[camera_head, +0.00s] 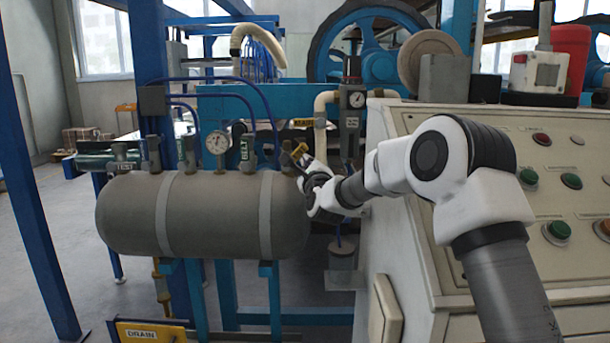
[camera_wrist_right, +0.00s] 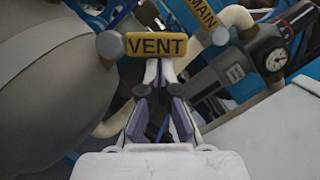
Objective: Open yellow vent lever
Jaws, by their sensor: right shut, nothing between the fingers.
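The yellow vent lever (camera_wrist_right: 156,46) shows in the right wrist view as a bar labelled VENT, straight in front of my right gripper (camera_wrist_right: 158,72). The closed fingertips are just below the label, and the bar is not between them. Whether they touch it I cannot tell. In the head view the lever (camera_head: 300,150) is a small yellow piece at the right end of the grey tank (camera_head: 210,215). My right gripper (camera_head: 292,162) is beside it, partly hidden by my own wrist. My left gripper is not in view.
A control panel (camera_head: 520,150) with several buttons stands close on the right. A pressure gauge (camera_head: 217,142) and fittings rise from the tank top. Another yellow tag, MAIN (camera_wrist_right: 205,15), is near the lever. A DRAIN lever (camera_head: 150,332) is low at the front.

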